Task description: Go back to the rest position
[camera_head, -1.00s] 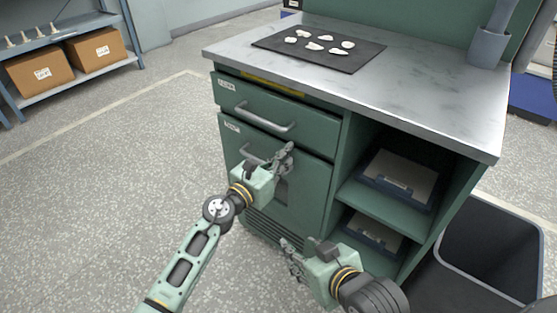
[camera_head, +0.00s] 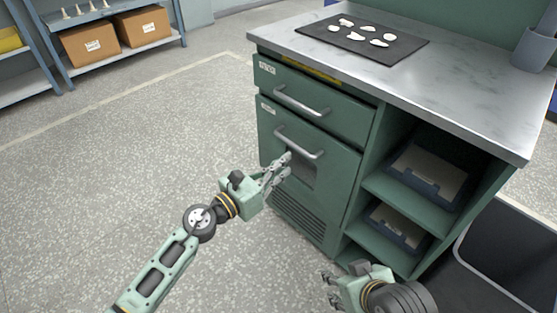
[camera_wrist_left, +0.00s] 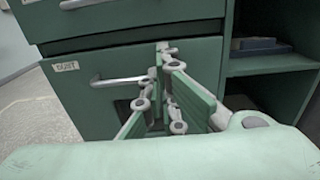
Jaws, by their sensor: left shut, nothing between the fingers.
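My left gripper (camera_head: 284,165) is shut and empty. In the head view it is in front of the lower cabinet door, just below its handle (camera_head: 299,146); I cannot tell whether it touches the door. In the left wrist view its fingers (camera_wrist_left: 166,50) are together at the middle, with the lower door (camera_wrist_left: 85,105) and its "DUST" label behind them. My right gripper (camera_head: 327,285) is low at the bottom of the head view, in front of the cabinet base. Its fingers are small there, and I cannot tell how far apart they are.
The green cabinet (camera_head: 310,225) has a grey worktop (camera_head: 440,95) with a dark mat (camera_head: 385,48) bearing several white pieces. Open shelves hold boxes (camera_head: 430,175). A dark bin (camera_head: 475,270) stands at the lower right. Floor to the left (camera_head: 120,170) is clear.

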